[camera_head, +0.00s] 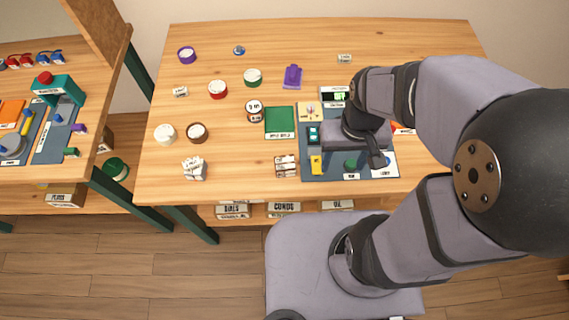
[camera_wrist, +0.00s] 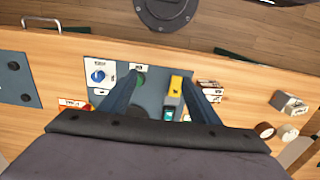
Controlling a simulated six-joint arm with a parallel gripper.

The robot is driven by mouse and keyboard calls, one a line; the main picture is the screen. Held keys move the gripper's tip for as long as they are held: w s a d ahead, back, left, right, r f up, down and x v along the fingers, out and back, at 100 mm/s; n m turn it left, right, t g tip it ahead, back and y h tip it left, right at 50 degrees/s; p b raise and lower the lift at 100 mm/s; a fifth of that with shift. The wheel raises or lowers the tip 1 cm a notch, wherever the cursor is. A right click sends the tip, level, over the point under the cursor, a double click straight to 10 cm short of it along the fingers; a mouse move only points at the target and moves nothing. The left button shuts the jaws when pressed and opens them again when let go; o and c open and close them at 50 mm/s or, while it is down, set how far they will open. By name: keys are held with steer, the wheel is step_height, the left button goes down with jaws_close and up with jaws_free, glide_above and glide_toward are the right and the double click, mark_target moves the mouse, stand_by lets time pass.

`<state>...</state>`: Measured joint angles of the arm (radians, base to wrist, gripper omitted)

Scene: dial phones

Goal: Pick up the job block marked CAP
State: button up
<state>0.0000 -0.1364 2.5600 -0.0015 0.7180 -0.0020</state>
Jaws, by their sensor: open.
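The lettering on the small pale job blocks is too small to read, so I cannot tell which one is marked CAP. A pair of blocks (camera_head: 286,166) lies just left of the blue-grey panel; it also shows in the wrist view (camera_wrist: 211,91). A stacked block group (camera_head: 194,169) stands further left, and shows at the right of the wrist view (camera_wrist: 291,103). Single blocks lie at the back left (camera_head: 180,91) and back right (camera_head: 344,58). My gripper (camera_head: 378,155) is above the panel's right part. In the wrist view its fingers (camera_wrist: 162,100) are apart, with nothing held between them.
The blue-grey panel (camera_head: 338,177) carries a yellow part (camera_head: 316,165), a teal part and a green knob. A green mat (camera_head: 280,122) lies left of it. Bare table lies at front left.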

mark_target(291, 161)
steer(key=a+f+m+g+y, duration=0.1)
steer(key=m+y, duration=0.1)
steer(key=a+f+m+g+y, duration=0.2)
steer(key=m, duration=0.1)
steer(key=a+f+m+g+y, duration=0.1)
steer(key=m+y, duration=0.1)
steer(key=m, duration=0.1)
steer(key=shift+s+a+f, duration=0.15)
steer(key=shift+s, duration=0.2)
steer(key=w+m+y, duration=0.1)
steer(key=m+y, duration=0.1)
steer(key=w+a+f+m+t+y, duration=0.1)
steer(key=w+m+y, duration=0.1)
steer(key=w+a+f+m+y, duration=0.1)
steer(key=w+m+y, duration=0.1)
steer(key=m, duration=0.1)
steer(key=shift+a+t, duration=0.1)
steer(key=shift+t, duration=0.2)
steer(key=shift+w+f+m+t+y, duration=0.15)
steer(key=shift+w+m+t+y, duration=0.45)
steer(key=shift+m+y, duration=0.25)
steer(key=shift+a+f+p, duration=0.2)
steer(key=shift+a+p, duration=0.4)
steer(key=shift+a, duration=0.1)
steer(key=shift+f+p+x, duration=0.2)
steer(key=shift+p+x, duration=0.35)
steer(key=shift+x, duration=0.9)
steer(key=shift+f+p+x, duration=0.15)
steer(key=shift+p+x, duration=0.4)
steer(key=shift+x, duration=0.9)
